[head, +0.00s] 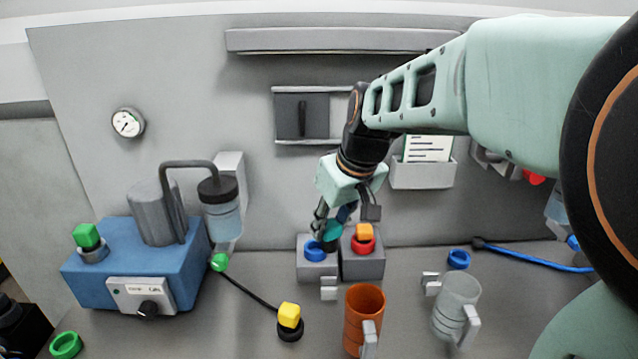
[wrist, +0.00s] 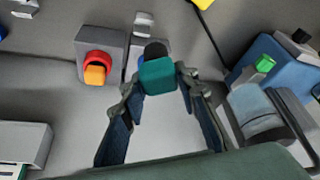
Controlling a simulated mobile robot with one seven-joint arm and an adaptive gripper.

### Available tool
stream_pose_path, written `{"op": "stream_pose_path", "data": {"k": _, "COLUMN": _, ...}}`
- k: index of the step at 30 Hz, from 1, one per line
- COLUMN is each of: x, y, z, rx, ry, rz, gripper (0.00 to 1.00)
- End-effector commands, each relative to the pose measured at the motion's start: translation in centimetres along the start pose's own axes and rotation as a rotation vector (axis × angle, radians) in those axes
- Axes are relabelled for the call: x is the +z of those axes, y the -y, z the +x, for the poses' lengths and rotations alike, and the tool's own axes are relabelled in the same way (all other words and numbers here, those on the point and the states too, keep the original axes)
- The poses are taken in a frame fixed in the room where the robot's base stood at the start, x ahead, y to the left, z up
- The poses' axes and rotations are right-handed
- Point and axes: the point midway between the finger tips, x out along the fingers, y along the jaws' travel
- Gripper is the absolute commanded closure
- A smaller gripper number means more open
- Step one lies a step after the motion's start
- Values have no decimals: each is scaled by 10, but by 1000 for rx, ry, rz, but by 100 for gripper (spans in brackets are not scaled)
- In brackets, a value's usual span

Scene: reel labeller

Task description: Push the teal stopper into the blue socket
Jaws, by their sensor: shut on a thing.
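My gripper (head: 326,226) is shut on the teal stopper (head: 333,230), which has a dark end pointing down. The wrist view shows the teal stopper (wrist: 158,76) between the two fingertips (wrist: 158,80), its dark end facing away from my gripper. The blue socket (head: 315,251) is a blue ring on top of a grey block (head: 318,271). In the head view the stopper is close above and slightly right of the ring; I cannot tell whether they touch.
Right beside it, an orange stopper (head: 364,231) sits in a red socket (head: 363,245) on another grey block. An orange mug (head: 363,318) and a clear mug (head: 456,306) stand in front. A blue machine (head: 135,262) is at left, and a yellow-topped piece (head: 289,315) lies on the bench.

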Motion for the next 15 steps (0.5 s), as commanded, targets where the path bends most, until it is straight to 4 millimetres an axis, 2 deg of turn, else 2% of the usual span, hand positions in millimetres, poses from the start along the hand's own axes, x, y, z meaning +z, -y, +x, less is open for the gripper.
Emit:
{"op": "stream_pose_path", "data": {"k": 9, "x": -61, "y": -22, "z": 28, "rx": 6, "ry": 8, "rz": -4, "gripper": 99}}
{"op": "stream_pose_path", "data": {"k": 15, "x": -88, "y": -32, "z": 48, "rx": 0, "ry": 3, "rz": -2, "gripper": 99}}
